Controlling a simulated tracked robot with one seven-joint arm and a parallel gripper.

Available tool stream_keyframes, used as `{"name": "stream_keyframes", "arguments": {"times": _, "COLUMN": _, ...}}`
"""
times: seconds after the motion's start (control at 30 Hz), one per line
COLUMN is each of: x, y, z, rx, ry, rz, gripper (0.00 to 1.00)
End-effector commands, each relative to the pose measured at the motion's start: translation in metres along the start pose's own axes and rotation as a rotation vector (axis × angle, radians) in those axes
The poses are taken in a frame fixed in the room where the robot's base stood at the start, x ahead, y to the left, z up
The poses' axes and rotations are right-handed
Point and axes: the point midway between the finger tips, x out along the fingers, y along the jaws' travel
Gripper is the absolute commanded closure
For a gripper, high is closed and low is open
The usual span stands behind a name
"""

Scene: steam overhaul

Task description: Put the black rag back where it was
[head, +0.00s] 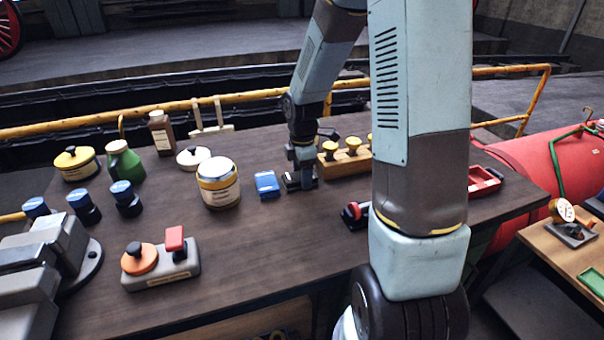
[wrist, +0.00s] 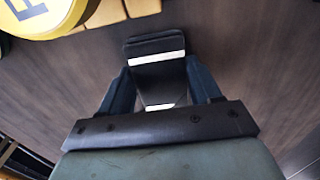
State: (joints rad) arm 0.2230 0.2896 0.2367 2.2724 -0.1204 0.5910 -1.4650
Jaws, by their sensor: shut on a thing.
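The black rag (wrist: 155,48) is a dark folded pad with white bands. In the wrist view it sits between the two fingers of my gripper (wrist: 160,85), which is shut on it. In the head view my gripper (head: 302,180) is low over the middle of the dark wooden bench, and the black rag (head: 291,181) shows as a dark patch at the fingertips. I cannot tell whether the rag touches the bench top.
A blue folded pad (head: 267,184) lies just left of my gripper. A wooden block with yellow-topped pieces (head: 345,163) stands behind right. A cream tin (head: 218,184) stands farther left, and a red-and-black item (head: 355,214) lies front right. The bench front centre is clear.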

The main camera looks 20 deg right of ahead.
Motion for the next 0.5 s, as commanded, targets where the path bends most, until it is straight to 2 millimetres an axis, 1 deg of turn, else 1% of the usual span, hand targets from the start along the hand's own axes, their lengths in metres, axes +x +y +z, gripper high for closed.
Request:
{"name": "stream_keyframes", "arguments": {"times": 0.03, "x": 0.0004, "y": -0.0001, "z": -0.0001, "rx": 0.000, "ry": 0.000, "rz": 0.000, "gripper": 0.34}}
{"name": "stream_keyframes", "arguments": {"times": 0.27, "x": 0.0002, "y": -0.0001, "z": -0.0004, "rx": -0.001, "ry": 0.000, "rz": 0.000, "gripper": 0.12}}
{"name": "stream_keyframes", "arguments": {"times": 0.5, "x": -0.0002, "y": -0.0001, "z": -0.0012, "rx": -0.002, "ry": 0.000, "rz": 0.000, "gripper": 0.12}}
